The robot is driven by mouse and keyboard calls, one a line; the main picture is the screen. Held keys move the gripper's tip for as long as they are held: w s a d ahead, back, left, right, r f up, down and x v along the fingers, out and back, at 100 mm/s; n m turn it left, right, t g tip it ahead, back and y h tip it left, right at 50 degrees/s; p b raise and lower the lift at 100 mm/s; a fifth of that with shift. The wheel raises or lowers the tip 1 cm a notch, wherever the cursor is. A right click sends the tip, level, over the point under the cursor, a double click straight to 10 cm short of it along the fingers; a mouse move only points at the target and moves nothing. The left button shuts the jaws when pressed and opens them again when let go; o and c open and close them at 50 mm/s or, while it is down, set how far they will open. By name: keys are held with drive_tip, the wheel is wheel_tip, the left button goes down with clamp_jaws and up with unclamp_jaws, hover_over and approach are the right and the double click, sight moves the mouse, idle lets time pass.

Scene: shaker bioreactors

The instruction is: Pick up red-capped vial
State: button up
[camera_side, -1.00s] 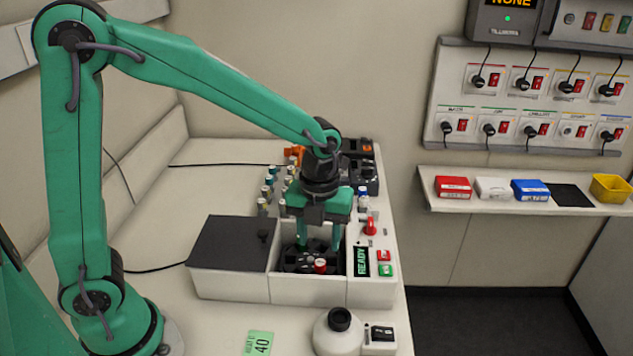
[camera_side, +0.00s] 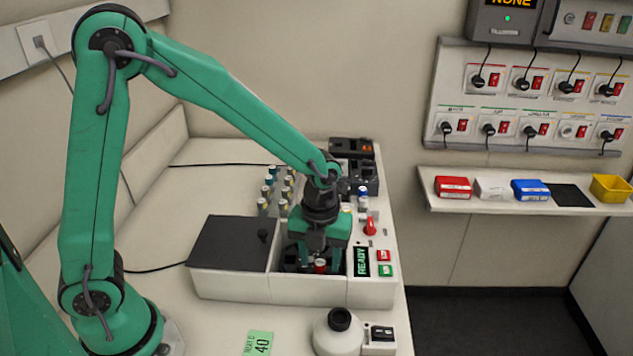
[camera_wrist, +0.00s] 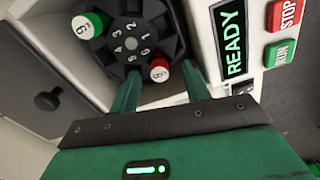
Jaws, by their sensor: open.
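The red-capped vial (camera_side: 320,266) stands in the black numbered rotor (camera_wrist: 128,42) inside the open white machine (camera_side: 330,293). In the wrist view its red cap (camera_wrist: 159,71) lies between and just beyond the fingertips. My green gripper (camera_wrist: 160,85) is open and empty, reaching down into the machine's well. One finger is on each side of the red cap in the wrist view; I cannot tell whether either touches it. A green-capped vial (camera_wrist: 90,25) sits in another slot of the rotor.
A dark lid (camera_side: 228,243) with a knob covers the machine's left part. The READY display (camera_wrist: 231,38), STOP button (camera_wrist: 284,15) and RUN button (camera_wrist: 279,53) are close on the right. Several vials (camera_side: 278,187) stand behind.

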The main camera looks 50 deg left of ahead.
drive_tip(key=shift+f, duration=1.2)
drive_tip(key=c, duration=0.9)
